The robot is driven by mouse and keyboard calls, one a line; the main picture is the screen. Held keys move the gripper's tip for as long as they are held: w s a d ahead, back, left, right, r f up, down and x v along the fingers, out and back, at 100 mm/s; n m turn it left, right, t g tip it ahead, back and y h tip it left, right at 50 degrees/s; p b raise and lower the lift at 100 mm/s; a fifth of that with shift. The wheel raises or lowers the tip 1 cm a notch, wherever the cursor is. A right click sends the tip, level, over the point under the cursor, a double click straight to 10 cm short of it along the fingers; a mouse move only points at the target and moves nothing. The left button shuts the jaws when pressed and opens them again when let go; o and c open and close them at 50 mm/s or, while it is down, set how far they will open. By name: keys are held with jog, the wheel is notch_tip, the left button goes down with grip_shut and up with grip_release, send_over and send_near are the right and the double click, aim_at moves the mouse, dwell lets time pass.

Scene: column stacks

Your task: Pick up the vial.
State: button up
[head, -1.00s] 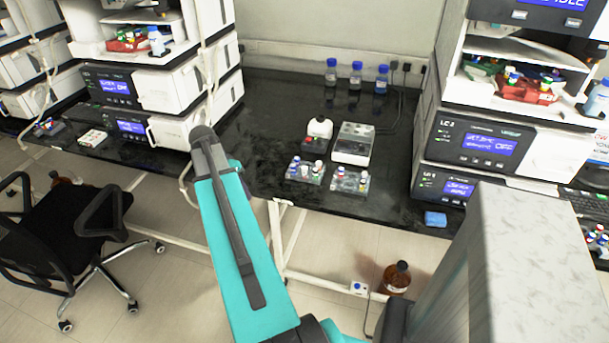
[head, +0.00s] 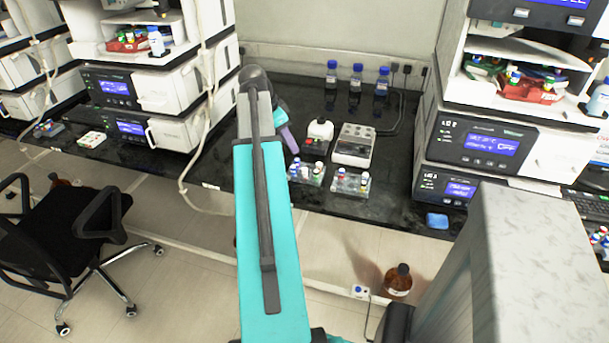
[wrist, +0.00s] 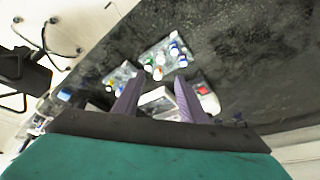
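Small vials with white, blue and other coloured caps stand in two clear racks on the black bench: the left rack (head: 306,174) and the right rack (head: 350,183). Which vial is meant cannot be told. The wrist view shows the racks too, one upper middle (wrist: 165,53) and one at left (wrist: 119,76). My gripper (wrist: 160,80) has its two purple fingers spread apart, with nothing held between them. In the head view my gripper (head: 291,146) hangs above the bench, behind and left of the left rack.
Several blue-capped bottles (head: 356,84) are at the back wall. Instrument stacks (head: 478,145) flank the bench. A blue block (head: 437,221) lies near the front edge.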

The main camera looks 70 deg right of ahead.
jog(key=p, duration=0.1)
send_over(304, 169)
jog(key=w+a, duration=0.2)
jog(key=shift+s+d+f, duration=0.1)
jog(key=shift+s+f, duration=0.05)
jog(key=shift+f, duration=3.85)
jog(key=shift+f, duration=0.1)
jog(key=shift+p+x, duration=0.9)
jog(key=shift+x, duration=1.65)
jog(key=shift+c, duration=0.2)
grip_shut()
